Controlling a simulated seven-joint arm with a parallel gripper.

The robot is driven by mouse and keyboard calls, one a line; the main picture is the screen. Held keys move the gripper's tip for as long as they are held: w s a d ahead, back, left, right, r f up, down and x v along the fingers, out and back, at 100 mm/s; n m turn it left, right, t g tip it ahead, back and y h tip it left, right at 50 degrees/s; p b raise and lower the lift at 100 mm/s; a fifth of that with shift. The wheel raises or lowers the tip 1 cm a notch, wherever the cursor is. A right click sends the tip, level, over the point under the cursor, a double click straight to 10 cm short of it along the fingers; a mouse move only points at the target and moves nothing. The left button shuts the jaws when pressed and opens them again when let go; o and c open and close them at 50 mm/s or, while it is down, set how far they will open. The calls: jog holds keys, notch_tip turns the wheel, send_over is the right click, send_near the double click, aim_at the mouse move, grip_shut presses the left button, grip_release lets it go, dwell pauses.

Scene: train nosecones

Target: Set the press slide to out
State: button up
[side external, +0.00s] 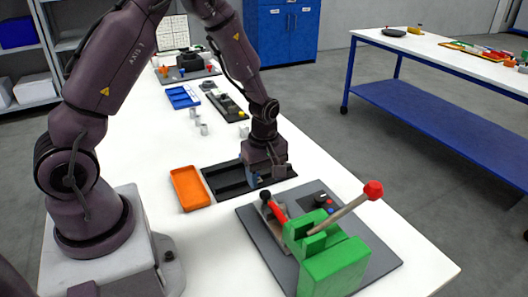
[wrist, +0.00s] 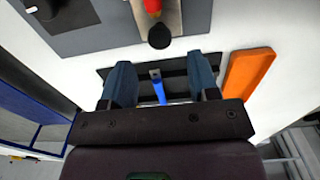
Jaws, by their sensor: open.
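The press is a green block (side external: 335,262) on a dark grey base plate (side external: 258,238), with a lever ending in a red knob (side external: 373,190). A slide with a black ball knob (side external: 265,195) at its end shows beside the green block. A red pointed piece (side external: 278,211) lies on the slide. In the wrist view the black knob (wrist: 160,37) and the red piece (wrist: 152,6) are at the top, on a pale strip (wrist: 170,18). My gripper (side external: 265,180) is open, close to the knob and above a black tray. In the wrist view its blue fingers (wrist: 162,78) are apart, with the knob beyond their tips.
The black tray (side external: 225,181) holds a small blue piece (wrist: 158,91), seen between my fingers. An orange tray (side external: 190,188) is to the left. A control box (side external: 318,202) with buttons stands behind the green block.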

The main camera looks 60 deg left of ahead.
notch_tip(320, 180, up, 8)
jog(key=shift+r, duration=0.2)
dwell(0.3)
jog(key=s+d+r+m+t, duration=0.2)
jog(key=s+d+r+m, duration=0.1)
jog(key=s+r+m, duration=0.4)
jog(key=s+d+r+m+t, duration=0.3)
jog(key=s+d+r+m, duration=0.1)
jog(key=s+r+m, duration=0.4)
notch_tip(320, 180, up, 3)
jog(key=m, duration=0.3)
jog(key=shift+s+d+f+t, duration=0.15)
jog(key=shift+s+f+t, duration=0.05)
jog(key=shift+s+t, duration=0.1)
